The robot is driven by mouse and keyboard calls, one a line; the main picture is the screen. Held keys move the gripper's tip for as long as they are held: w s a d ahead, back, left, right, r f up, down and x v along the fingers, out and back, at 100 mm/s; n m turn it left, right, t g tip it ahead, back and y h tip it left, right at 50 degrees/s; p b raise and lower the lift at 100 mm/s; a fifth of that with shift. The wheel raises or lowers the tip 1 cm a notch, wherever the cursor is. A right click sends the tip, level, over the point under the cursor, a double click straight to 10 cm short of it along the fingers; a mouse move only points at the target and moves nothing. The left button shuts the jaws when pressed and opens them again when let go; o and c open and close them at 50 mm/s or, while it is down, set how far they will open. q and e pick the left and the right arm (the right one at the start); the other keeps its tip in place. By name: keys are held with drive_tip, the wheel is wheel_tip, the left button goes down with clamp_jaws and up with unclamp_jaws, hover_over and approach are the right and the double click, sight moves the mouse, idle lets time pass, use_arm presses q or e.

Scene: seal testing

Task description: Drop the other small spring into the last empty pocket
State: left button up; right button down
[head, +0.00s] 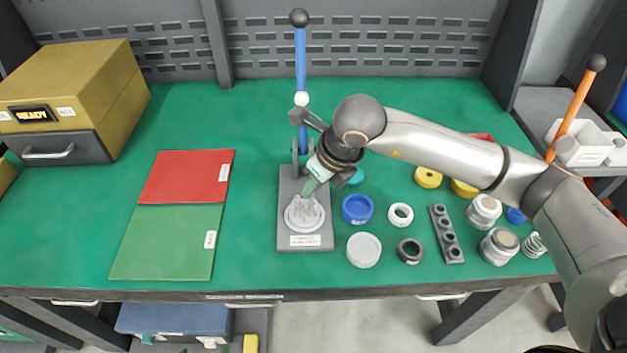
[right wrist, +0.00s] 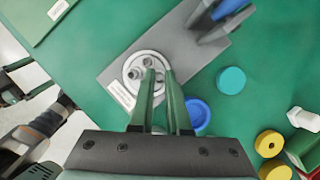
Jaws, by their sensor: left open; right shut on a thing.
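The round white fixture (head: 304,219) with its pockets sits on the grey press base (head: 290,190), below the blue press lever (head: 300,60). My right gripper (head: 308,192) is directly over the fixture, pointing down. In the right wrist view the two green fingers of the right gripper (right wrist: 159,72) converge over the white fixture (right wrist: 130,92). The small spring between the fingertips is too small and covered to make out clearly. Small grey round parts show in the fixture beside the fingers; the pocket under the fingertips is hidden.
Right of the press are a blue cup (head: 357,209), a white disc (head: 364,250), white and dark rings, a grey rack with holes (head: 446,234) and white jars (head: 499,247). A red mat (head: 187,176) and green mat (head: 165,242) lie left. The table between mats and press is clear.

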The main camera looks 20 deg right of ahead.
idle(0.7)
drive_tip(key=shift+f+b, duration=0.4)
drive_tip(key=shift+b, duration=0.1)
drive_tip(key=c, duration=1.2)
unclamp_jaws()
drive_tip(key=shift+o, duration=0.2)
drive_tip(key=shift+r, duration=0.15)
drive_tip(key=shift+r+p, duration=0.85)
drive_tip(key=shift+r, duration=0.8)
drive_tip(key=o, duration=0.6)
drive_tip(key=shift+c, duration=0.2)
drive_tip(key=shift+r, duration=0.1)
